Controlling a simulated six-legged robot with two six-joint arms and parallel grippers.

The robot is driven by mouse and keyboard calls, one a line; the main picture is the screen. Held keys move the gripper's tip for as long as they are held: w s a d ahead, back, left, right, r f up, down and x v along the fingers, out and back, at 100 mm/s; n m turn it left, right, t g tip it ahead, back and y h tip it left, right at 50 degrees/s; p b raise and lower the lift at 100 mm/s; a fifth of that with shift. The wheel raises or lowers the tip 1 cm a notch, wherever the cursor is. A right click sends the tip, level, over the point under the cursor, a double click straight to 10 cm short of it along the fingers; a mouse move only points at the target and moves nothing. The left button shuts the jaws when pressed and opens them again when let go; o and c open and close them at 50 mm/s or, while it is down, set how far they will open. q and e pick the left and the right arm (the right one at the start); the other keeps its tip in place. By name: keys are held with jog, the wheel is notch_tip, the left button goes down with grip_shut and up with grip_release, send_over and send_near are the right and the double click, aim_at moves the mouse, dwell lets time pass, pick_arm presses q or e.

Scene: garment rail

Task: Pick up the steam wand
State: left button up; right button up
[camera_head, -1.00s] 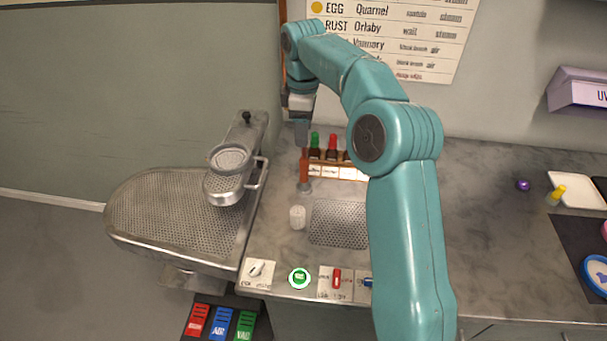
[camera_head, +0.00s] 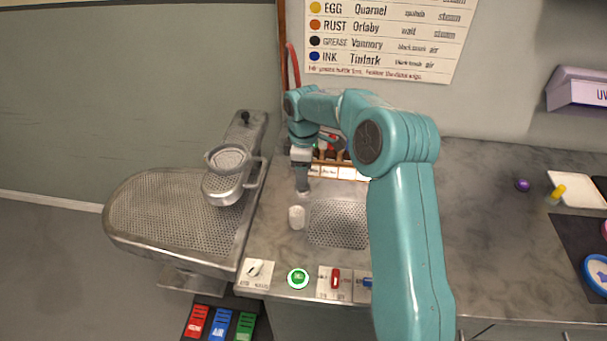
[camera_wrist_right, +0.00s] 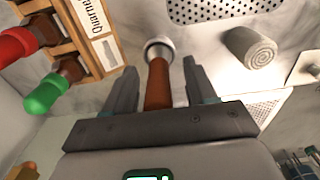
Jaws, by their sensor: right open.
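A brown rod with a pale metal collar, which looks like the steam wand (camera_wrist_right: 158,85), stands on the counter. In the right wrist view it lies between the two fingers of my right gripper (camera_wrist_right: 158,88). The fingers are apart, with a gap on both sides of the rod. In the head view my right gripper (camera_head: 302,186) points down at the counter and hides most of the rod. My left gripper is not in view.
A rack of bottles (camera_head: 328,170) stands close behind the gripper. A white cylinder (camera_head: 297,217) and a perforated plate (camera_head: 338,224) are in front. A metal perforated board (camera_head: 160,215) is at left.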

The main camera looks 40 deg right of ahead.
jog(key=shift+w+f, duration=0.1)
jog(key=shift+w, duration=0.05)
jog(key=c, duration=0.4)
grip_shut()
jog(key=shift+r, duration=0.5)
notch_tip(320, 180, up, 19)
jog(key=p, duration=0.2)
jog(key=shift+p, duration=0.3)
